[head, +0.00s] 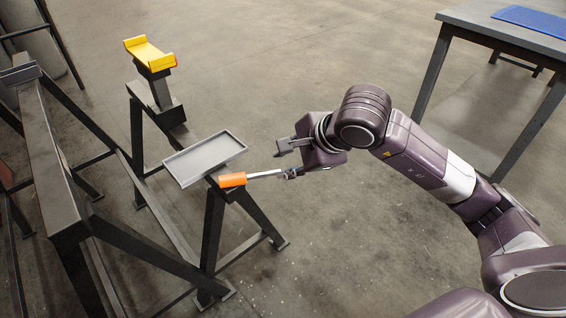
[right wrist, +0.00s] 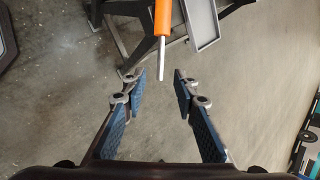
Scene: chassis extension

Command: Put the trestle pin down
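The trestle pin (head: 232,180) has an orange handle and a thin pale metal shaft. In the head view it lies roughly level beside a grey tray (head: 205,157), its handle over the near end of the trestle (head: 212,225) and its shaft toward my right gripper (head: 284,160). What supports the pin is not clear. In the right wrist view the gripper (right wrist: 159,75) is open with nothing clasped. The pin (right wrist: 162,20) points its shaft end toward the gap between the fingertips, clear of both. My left gripper is not in view.
A yellow cradle (head: 150,55) sits on a farther trestle post. Dark metal trestle frames (head: 50,150) fill the left side. A table (head: 470,22) with a blue mat (head: 530,20) stands at the upper right. Bare concrete floor lies between.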

